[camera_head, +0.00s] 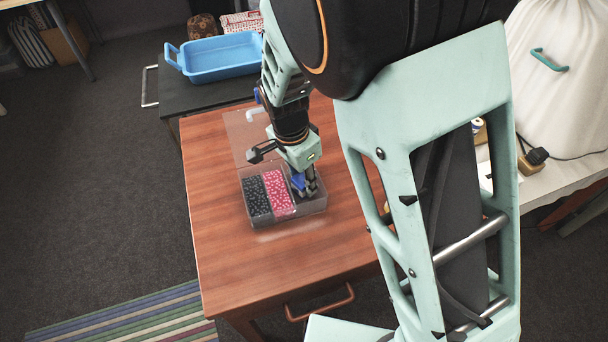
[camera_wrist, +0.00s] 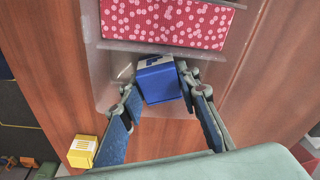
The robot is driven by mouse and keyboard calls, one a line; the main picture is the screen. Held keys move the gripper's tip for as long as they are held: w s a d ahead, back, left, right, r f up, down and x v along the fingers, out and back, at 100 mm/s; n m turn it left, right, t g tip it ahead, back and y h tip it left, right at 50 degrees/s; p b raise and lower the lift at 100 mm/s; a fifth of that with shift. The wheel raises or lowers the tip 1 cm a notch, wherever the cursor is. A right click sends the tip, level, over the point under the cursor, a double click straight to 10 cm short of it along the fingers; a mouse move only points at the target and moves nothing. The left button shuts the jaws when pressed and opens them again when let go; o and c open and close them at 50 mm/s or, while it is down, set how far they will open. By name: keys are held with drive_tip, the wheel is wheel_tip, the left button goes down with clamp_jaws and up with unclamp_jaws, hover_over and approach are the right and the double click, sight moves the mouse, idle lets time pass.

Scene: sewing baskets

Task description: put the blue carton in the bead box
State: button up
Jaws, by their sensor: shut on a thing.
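The clear bead box (camera_head: 262,225) sits on the wooden table with its transparent lid open at the back. One compartment holds dark beads (camera_head: 255,196) and the middle one holds pink beads (camera_head: 278,192). My gripper (camera_head: 306,191) points down over the right-hand compartment, shut on the blue carton (camera_wrist: 160,84). In the head view the blue carton (camera_head: 298,182) is partly hidden by the fingers. It is at or inside that compartment, next to the pink beads. I cannot tell whether it touches the floor of the box.
A yellow carton (camera_wrist: 82,151) stands on the table outside the box in the wrist view. A blue tray (camera_head: 222,58) sits on a dark surface behind the table. The wooden table (camera_head: 225,260) is clear at its front left.

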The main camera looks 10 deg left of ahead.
sight(297, 184)
drive_tip(key=o, duration=1.1)
drive_tip(key=shift+o, duration=0.2)
wheel_tip(297, 184, up, 12)
drive_tip(key=s+a+p, duration=0.1)
drive_tip(key=p, duration=0.1)
drive_tip(key=shift+s, duration=0.25)
drive_tip(key=shift+s, duration=0.1)
